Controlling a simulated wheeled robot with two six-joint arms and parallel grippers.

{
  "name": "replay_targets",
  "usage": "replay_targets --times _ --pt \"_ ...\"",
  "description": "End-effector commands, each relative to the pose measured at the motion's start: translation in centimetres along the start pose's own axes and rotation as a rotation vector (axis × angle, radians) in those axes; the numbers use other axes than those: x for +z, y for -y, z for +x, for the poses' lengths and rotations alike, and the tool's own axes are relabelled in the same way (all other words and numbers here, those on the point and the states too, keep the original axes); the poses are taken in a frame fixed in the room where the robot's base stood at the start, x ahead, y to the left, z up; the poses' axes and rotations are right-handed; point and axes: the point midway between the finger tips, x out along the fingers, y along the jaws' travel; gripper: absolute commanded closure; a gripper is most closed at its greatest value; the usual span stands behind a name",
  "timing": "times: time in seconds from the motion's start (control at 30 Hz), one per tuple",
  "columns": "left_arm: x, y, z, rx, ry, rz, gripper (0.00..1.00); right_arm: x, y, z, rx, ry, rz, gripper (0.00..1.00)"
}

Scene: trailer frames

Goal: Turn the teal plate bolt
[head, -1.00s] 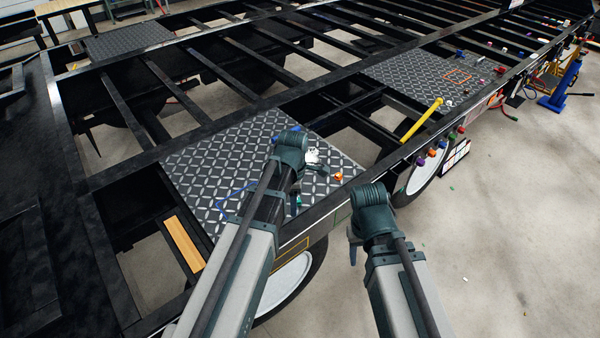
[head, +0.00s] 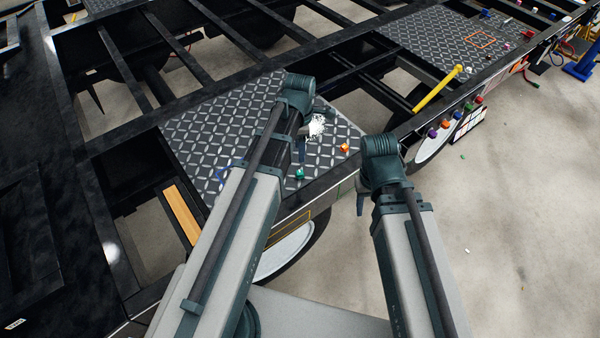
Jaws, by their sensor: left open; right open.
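A small teal bolt (head: 299,174) sits on the near diamond-pattern plate (head: 215,120), close to the plate's front edge. My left gripper (head: 317,130) hangs over the plate, behind the teal bolt in the picture, its jaws open and partly hidden by its own wrist. The gripper looks apart from the bolt, though its height above the plate is hard to judge. My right gripper (head: 361,200) is open in front of the trailer's edge, to the right of the bolt, mostly hidden by its wrist.
A white crumpled thing (head: 316,126) and an orange piece (head: 344,148) lie on the plate near my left gripper. A yellow bar (head: 438,88) lies across the side rail. Several coloured knobs (head: 445,122) line the rail. Open gaps lie between the black beams.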

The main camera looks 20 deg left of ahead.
Motion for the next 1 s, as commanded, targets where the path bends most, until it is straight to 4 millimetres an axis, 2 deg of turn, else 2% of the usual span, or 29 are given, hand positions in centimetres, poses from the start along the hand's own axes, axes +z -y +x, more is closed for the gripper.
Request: replay_targets --times 0.03,0.7,0.83,1.0 --pt "0.0 0.0 1.3 0.000 0.000 0.000 0.43 -0.1 0.1 1.3 0.000 0.000 -0.001 0.50" --pt "0.0 0.0 10.5 0.000 0.000 0.001 0.43 -0.6 1.0 10.4 0.000 0.000 0.002 0.50" --pt "0.0 0.0 11.4 0.000 0.000 0.001 0.43 -0.7 1.1 11.3 0.000 0.000 0.002 0.50" --pt "0.0 0.0 11.5 0.000 0.000 0.000 0.43 -0.7 1.1 11.5 0.000 0.000 0.002 0.50"
